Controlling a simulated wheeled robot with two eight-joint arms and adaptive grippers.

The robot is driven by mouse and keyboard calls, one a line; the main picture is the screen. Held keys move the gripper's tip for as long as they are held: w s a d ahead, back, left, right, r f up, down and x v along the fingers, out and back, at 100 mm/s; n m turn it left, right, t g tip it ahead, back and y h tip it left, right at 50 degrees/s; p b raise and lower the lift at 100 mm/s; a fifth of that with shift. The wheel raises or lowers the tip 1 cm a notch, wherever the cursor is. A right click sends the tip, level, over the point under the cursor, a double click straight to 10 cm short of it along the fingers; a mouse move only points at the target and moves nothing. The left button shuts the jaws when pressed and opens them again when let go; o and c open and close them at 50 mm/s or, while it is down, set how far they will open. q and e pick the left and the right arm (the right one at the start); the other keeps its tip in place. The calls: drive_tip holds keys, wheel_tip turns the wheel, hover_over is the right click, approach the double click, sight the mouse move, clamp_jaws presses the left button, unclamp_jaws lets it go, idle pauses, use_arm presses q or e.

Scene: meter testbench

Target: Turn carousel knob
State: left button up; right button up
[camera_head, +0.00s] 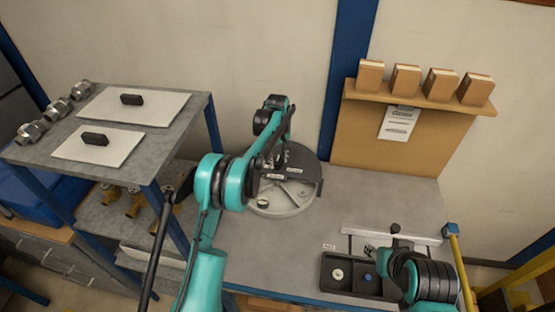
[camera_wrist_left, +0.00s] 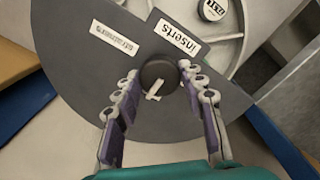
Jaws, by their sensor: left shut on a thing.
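The carousel (camera_head: 285,208) is a round grey base with a dark cover on the bench in the head view. In the left wrist view its dark cover (camera_wrist_left: 75,65) carries a white label reading "inserts" (camera_wrist_left: 177,38) and a second label. The round black knob (camera_wrist_left: 158,72) with a pale pointer mark stands on the cover. My left gripper (camera_wrist_left: 160,80) has one finger on each side of the knob and is shut on it. In the head view my left arm hides the knob. My right arm (camera_head: 432,280) is at lower right; its gripper cannot be made out.
A black tray with compartments (camera_head: 353,275) lies at the bench's front right. A shelf with several wooden blocks (camera_head: 405,79) stands behind. A metal rack (camera_head: 70,145) with fittings and white plates is at left. Bench surface right of the carousel is clear.

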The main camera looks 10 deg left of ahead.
sight(277, 161)
use_arm(q)
drive_tip(key=o, duration=1.2)
drive_tip(key=shift+c, duration=0.2)
drive_tip(key=shift+r, duration=0.1)
wheel_tip(277, 161, up, 12)
